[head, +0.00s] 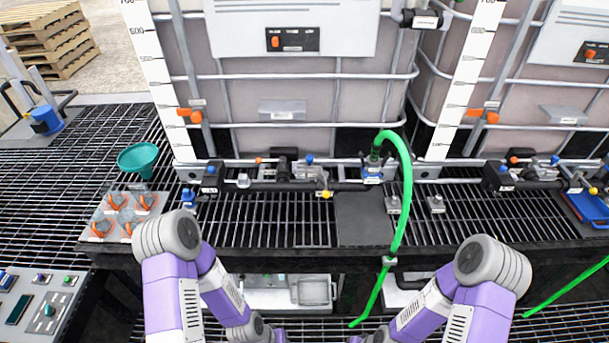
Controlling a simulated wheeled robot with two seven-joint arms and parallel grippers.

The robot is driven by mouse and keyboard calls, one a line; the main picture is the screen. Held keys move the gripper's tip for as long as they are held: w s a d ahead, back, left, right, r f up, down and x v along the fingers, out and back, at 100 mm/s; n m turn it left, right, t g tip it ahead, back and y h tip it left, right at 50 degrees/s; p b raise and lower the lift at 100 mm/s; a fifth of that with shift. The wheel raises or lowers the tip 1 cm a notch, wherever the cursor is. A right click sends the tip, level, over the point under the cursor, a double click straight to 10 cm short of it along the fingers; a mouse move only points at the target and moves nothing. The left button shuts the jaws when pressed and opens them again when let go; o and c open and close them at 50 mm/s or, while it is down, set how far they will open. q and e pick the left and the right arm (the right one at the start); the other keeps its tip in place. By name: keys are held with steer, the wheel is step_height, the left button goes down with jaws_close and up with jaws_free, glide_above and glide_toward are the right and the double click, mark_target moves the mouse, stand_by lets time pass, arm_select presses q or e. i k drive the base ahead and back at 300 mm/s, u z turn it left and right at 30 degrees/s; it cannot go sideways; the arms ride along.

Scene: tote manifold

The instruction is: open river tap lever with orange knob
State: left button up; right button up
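Two small tap levers with orange knobs show in the head view on the pipework below the tanks: the left orange knob (259,160) sits beside a black valve body, and the right orange knob (514,160) sits by the right tank. The labels are too small to read, so I cannot tell which tap is river. Blue knobs (309,159) and a yellow knob (326,194) stand close to the left one. My two purple arms are folded low at the front, well short of the taps. Both grippers are outside the picture.
A green hose (406,190) arches from a blue-collared fitting over the front edge. A black grating shelf (290,229) runs in front of the pipework. Larger orange handles (190,115) are on the tank frames. A green funnel (138,158) and an orange-knobbed panel (128,214) stand left.

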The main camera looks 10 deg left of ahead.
mark_target(283, 159)
steer(key=z, duration=0.3)
steer(key=k, duration=0.5)
steer(key=u, duration=0.5)
steer(key=i, duration=1.6)
steer(key=z, duration=0.95)
